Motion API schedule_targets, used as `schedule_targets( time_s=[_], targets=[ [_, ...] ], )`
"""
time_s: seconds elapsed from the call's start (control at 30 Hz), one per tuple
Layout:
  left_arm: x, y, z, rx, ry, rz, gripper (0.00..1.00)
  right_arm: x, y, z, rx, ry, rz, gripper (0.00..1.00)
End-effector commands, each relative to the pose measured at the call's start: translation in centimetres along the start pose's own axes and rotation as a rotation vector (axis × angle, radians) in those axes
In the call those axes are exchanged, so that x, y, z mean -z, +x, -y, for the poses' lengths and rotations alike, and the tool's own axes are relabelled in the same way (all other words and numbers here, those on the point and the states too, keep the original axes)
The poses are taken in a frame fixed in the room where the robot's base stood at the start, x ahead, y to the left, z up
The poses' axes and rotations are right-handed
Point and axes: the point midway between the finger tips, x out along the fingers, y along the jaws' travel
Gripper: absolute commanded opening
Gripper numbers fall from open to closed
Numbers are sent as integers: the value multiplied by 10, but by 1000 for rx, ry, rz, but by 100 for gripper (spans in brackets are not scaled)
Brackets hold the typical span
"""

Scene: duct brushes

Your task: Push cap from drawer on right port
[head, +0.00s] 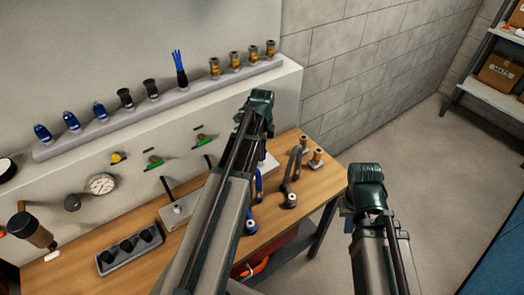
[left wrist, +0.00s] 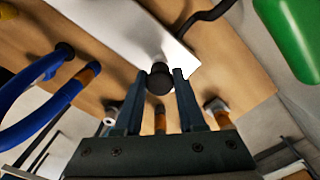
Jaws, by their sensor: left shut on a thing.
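A small black round cap (left wrist: 159,80) is between the fingertips of my left gripper (left wrist: 161,82), which is shut on it in the left wrist view. The cap is in front of the edge of a white plate (left wrist: 140,22). A short pale stub (left wrist: 157,60) shows just past the cap; I cannot tell whether they touch. In the head view my left forearm hides the left gripper and the cap. A pale box (head: 269,166) shows partly behind that arm. My right arm is at the lower right; its gripper is not visible.
The wooden table (head: 69,270) holds a grey tray with black pieces (head: 130,248), a pale cable box (head: 181,210), hoses and brass fittings (head: 315,159). A grey wall ledge (head: 133,115) carries several fittings. A red bin (head: 279,249) is under the table. Floor at right is clear.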

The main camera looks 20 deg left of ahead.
Motion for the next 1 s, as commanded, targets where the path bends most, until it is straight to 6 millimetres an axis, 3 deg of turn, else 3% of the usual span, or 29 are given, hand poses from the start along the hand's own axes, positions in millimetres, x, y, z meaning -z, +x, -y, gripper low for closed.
schedule_targets(
  time_s=[1.0],
  targets=[
    [0, 10, 0, 0, 0, 0, 0, 1, 10, 1, 0, 0, 0, 0]
  ],
)
